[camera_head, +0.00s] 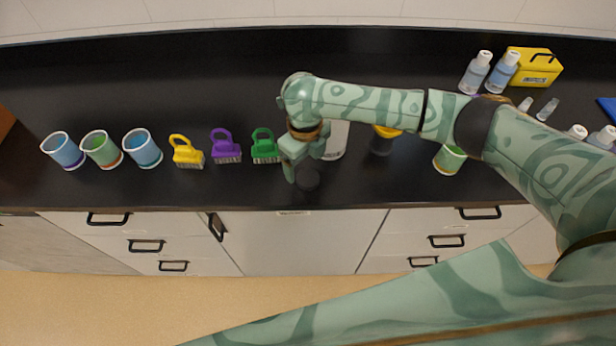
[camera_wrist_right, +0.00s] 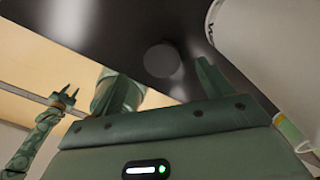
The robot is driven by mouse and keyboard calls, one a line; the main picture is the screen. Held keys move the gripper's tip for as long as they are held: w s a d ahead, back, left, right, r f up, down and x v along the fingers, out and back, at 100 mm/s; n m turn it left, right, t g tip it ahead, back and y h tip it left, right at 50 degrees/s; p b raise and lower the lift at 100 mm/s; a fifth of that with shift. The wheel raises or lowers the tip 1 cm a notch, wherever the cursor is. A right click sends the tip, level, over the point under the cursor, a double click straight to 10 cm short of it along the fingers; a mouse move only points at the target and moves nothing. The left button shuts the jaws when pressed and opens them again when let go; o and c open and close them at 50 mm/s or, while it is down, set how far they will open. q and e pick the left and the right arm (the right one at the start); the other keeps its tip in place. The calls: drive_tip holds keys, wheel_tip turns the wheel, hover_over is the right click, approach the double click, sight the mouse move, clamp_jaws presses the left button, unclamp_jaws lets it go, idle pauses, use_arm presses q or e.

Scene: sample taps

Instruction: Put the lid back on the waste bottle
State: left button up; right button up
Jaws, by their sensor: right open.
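The white waste bottle (camera_head: 337,141) stands on the dark counter, partly hidden behind my right gripper. Its white wall also fills the upper right of the right wrist view (camera_wrist_right: 268,48). A dark round lid (camera_head: 308,181) lies on the counter near its front edge, and shows as a dark disc in the wrist view (camera_wrist_right: 161,60). My right gripper (camera_head: 300,170) is open and empty, just above the lid, with the lid seen between its fingers in the wrist view. My left gripper (camera_wrist_right: 68,95) shows small at the left of the wrist view, its fingers apart and empty.
A green brush (camera_head: 265,149), a purple brush (camera_head: 226,149) and a yellow brush (camera_head: 187,154) stand left of the gripper, with several cups (camera_head: 102,150) beyond. A yellow-topped dark object (camera_head: 382,143) and a green cup (camera_head: 450,159) stand right. Bottles (camera_head: 476,73) and a yellow box (camera_head: 535,67) are back right.

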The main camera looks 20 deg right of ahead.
sight(307, 176)
wheel_tip(307, 176, down, 5)
drive_tip(key=shift+d+f+b, duration=0.1)
drive_tip(key=shift+d+b, duration=0.05)
drive_tip(key=shift+b, duration=0.5)
drive_tip(key=shift+c, duration=0.3)
drive_tip(key=c, duration=0.9)
